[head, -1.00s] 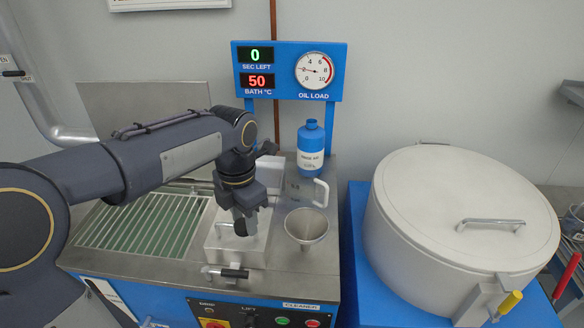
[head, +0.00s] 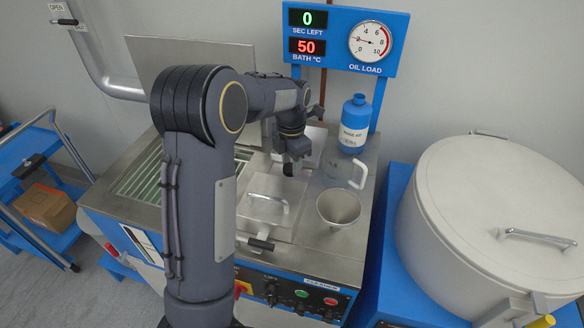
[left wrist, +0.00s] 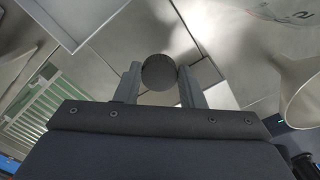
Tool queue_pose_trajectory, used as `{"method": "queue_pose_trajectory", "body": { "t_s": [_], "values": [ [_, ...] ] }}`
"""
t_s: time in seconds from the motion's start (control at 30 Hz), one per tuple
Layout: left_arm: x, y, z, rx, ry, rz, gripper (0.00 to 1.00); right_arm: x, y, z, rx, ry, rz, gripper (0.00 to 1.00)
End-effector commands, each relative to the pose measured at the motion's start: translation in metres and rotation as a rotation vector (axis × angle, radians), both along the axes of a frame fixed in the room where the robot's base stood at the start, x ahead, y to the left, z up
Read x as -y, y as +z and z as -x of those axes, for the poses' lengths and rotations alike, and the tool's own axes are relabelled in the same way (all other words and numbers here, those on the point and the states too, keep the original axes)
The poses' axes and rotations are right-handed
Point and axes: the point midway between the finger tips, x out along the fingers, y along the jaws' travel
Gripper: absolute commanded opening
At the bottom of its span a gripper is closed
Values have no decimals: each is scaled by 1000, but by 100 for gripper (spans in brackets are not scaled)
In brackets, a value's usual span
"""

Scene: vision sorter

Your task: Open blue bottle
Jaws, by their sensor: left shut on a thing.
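The blue bottle (head: 354,126) stands upright at the back right of the steel worktop, with a white label and a narrow blue neck on top. My left gripper (head: 292,167) is to the left of the bottle and apart from it, above the worktop. It is shut on a dark round cap-like thing (left wrist: 160,72), which sits between the fingertips in the left wrist view. Whether this thing belongs to the bottle cannot be told. My left arm hides part of the worktop. My right gripper is not in view.
A steel cone (head: 338,208) and a white handle (head: 358,172) stand in front of the bottle. A lid with a handle (head: 268,203) lies left of the cone. A large white drum (head: 490,210) stands at right. A display panel (head: 345,42) hangs behind the bottle.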

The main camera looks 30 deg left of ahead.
Motion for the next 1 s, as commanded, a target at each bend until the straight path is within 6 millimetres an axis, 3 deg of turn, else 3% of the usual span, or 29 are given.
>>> {"method": "queue_pose_trajectory", "body": {
  "t_s": [0.17,0.4,0.8,0.83,1.0],
  "values": [
    [-5,-11,-8,-1,2,0,8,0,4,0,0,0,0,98],
    [-6,-42,-11,0,1,0,8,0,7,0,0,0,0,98],
    [-5,-49,-11,0,0,0,8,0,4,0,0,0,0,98],
    [-5,-49,-11,1,0,0,37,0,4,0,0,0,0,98],
    [-5,-48,-11,1,0,0,57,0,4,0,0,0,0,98]
  ]
}}
